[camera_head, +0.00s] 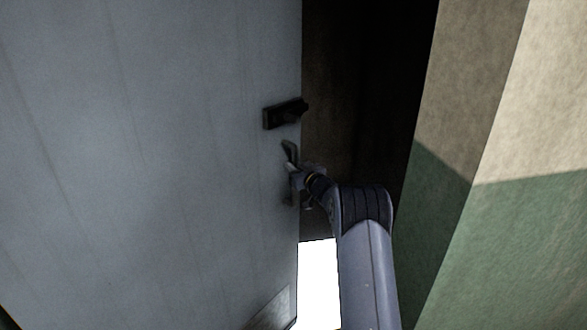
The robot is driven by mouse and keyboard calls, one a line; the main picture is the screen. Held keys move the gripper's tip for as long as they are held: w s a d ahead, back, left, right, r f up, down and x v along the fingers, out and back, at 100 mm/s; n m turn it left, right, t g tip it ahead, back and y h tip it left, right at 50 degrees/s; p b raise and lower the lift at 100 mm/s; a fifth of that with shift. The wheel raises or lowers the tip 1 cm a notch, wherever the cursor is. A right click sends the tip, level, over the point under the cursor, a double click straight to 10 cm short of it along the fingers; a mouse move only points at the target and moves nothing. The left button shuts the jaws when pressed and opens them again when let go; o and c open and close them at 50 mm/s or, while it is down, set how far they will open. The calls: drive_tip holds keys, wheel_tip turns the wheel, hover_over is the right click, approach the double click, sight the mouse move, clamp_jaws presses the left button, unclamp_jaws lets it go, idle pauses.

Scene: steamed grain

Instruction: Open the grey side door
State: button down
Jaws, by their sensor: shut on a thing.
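The grey side door (150,150) fills the left half of the head view. It stands ajar, with a dark gap between its right edge and the wall. A dark latch or lock piece (284,114) sits near that edge. Below it is a dark handle (290,152), partly hidden by my gripper. My gripper (294,172) is shut on the handle at the door's edge. My arm comes up from the lower right, in front of the gap. The fingertips are small and dark here.
A wall corner (500,200), beige above and green below, stands close on the right of my arm. The gap (365,90) is dark at the top. A bright white patch (318,285) shows low in the opening.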

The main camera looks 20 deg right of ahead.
drive_tip(key=shift+w, duration=0.1)
idle(0.3)
drive_tip(key=c, duration=1.3)
unclamp_jaws()
drive_tip(key=shift+c, duration=0.2)
drive_tip(key=b+v, duration=0.3)
drive_tip(key=v, duration=0.7)
drive_tip(key=shift+s, duration=0.4)
drive_tip(key=shift+w, duration=0.1)
drive_tip(key=p+x, duration=0.3)
drive_tip(key=x, duration=0.7)
